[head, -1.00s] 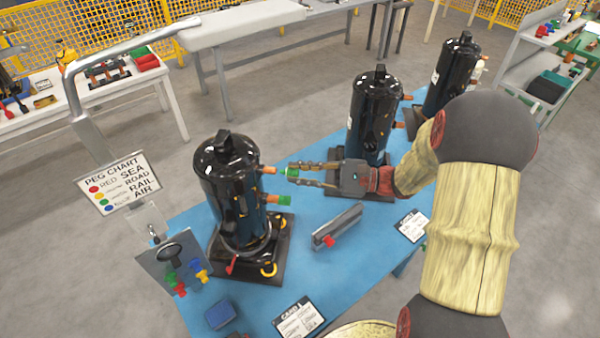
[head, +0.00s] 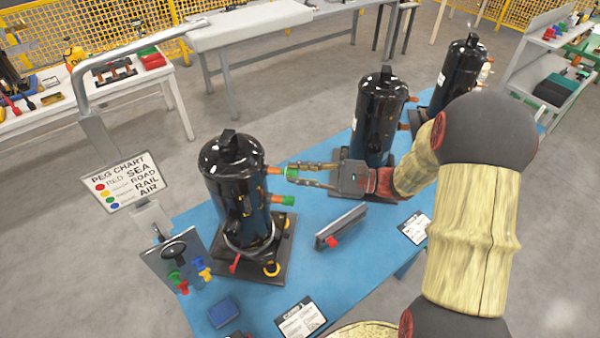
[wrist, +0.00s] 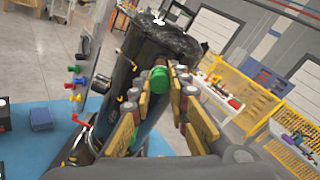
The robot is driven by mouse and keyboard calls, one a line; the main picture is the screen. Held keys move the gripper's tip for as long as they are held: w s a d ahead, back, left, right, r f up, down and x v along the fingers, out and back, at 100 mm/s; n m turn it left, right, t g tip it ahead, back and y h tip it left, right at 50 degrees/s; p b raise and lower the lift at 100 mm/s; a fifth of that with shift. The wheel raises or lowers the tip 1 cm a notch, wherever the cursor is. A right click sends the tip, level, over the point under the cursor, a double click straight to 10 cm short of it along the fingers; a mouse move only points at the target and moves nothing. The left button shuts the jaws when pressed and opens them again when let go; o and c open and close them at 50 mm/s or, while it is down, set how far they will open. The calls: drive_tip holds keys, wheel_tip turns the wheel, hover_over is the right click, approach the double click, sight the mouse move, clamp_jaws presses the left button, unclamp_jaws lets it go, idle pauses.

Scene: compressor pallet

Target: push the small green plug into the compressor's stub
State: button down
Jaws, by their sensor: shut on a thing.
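The small green plug (head: 291,172) is held between the fingertips of my gripper (head: 296,174), which is shut on it. The black compressor (head: 225,165) stands upright at the left of the blue table. Its upper orange stub (head: 273,170) points right, toward the plug, at about the same height. The plug is outside the stub, very close to its end; I cannot tell whether they touch. A lower orange stub carries another green plug (head: 288,200). In the wrist view the held plug (wrist: 160,80) shows between the finger pads, in front of the compressor (wrist: 150,50).
Two more black compressors (head: 379,115) (head: 460,75) stand farther back on the blue table (head: 340,275). A grey block with a red end (head: 342,226) lies below my gripper. A peg stand (head: 178,262) and a peg chart (head: 127,182) are at left.

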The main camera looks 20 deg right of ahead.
drive_tip(key=shift+w+a, duration=0.3)
drive_tip(key=shift+a, duration=0.25)
idle(0.4)
drive_tip(key=c, duration=1.7)
unclamp_jaws()
drive_tip(key=shift+c, duration=0.2)
drive_tip(key=shift+o, duration=0.5)
drive_tip(key=shift+d, duration=0.1)
drive_tip(key=v, duration=1.2)
